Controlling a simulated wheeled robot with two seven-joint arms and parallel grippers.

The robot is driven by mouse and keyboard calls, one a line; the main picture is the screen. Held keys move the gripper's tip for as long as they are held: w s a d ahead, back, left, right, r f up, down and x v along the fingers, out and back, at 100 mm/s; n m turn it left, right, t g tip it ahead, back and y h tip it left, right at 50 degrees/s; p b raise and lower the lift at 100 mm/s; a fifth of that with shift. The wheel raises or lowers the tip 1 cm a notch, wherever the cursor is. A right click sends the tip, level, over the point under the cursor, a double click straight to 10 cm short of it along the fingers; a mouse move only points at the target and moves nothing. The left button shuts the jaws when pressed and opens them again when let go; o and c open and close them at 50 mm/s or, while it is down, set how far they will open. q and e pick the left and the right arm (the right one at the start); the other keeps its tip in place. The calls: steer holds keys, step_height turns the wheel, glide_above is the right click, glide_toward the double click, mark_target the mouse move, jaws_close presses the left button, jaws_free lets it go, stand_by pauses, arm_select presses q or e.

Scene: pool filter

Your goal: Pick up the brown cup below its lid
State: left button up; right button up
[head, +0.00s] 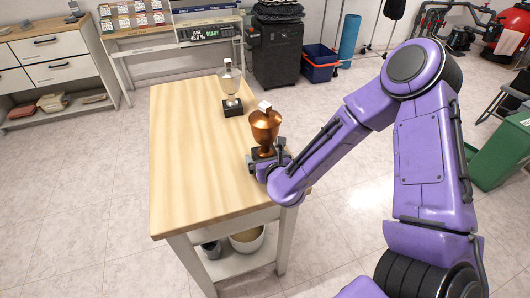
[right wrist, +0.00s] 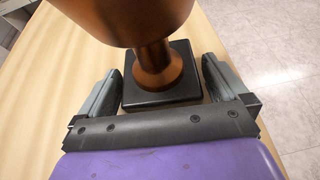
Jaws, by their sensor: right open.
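The brown cup (head: 265,128) is a coppery trophy-like cup with a whitish lid (head: 265,106) on top and a dark square base. It stands upright near the right edge of the wooden table (head: 185,160). In the right wrist view its bowl (right wrist: 125,18), narrow stem (right wrist: 157,68) and black base (right wrist: 180,93) show; its lid is out of that view. My right gripper (right wrist: 155,78) is open, low at the cup, with one finger on each side of the stem and base. In the head view the right gripper (head: 260,160) partly hides the base. My left gripper is not in view.
The table's left and front are clear. A shelf below holds a pale bowl (head: 247,240). A green bin (head: 500,150) stands at the right.

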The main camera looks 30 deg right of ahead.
steer(key=shift+w+d+f, duration=0.1)
steer(key=shift+w, duration=0.15)
steer(key=c, duration=0.9)
